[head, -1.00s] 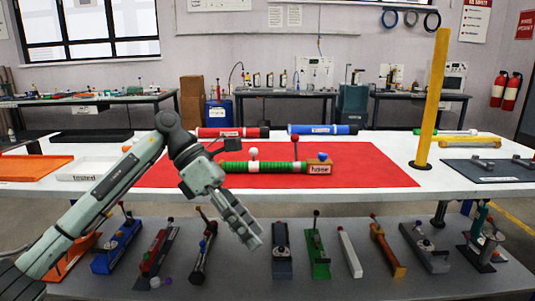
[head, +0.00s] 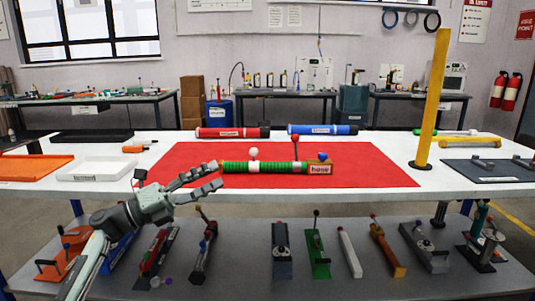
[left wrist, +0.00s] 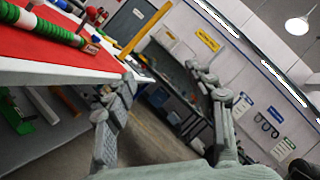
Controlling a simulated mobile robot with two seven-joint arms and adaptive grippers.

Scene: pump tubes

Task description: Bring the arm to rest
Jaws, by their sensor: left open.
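My left gripper (head: 205,182) is open and empty in the head view, low in front of the red mat's near left edge. It also shows in the left wrist view (left wrist: 165,95), with its two fingers apart and nothing between them. The green tube with the "hose" block (head: 275,168) lies on the red mat (head: 370,165), right of the gripper and apart from it. The same tube shows at the upper left of the left wrist view (left wrist: 45,27). My right gripper is not in view.
The white table (head: 460,154) has a white tray (head: 95,170) and an orange tray (head: 35,167) at the left. A yellow post (head: 433,100) stands at the right. Several tools sit on the grey lower shelf (head: 240,270). Red and blue tubes lie behind the mat.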

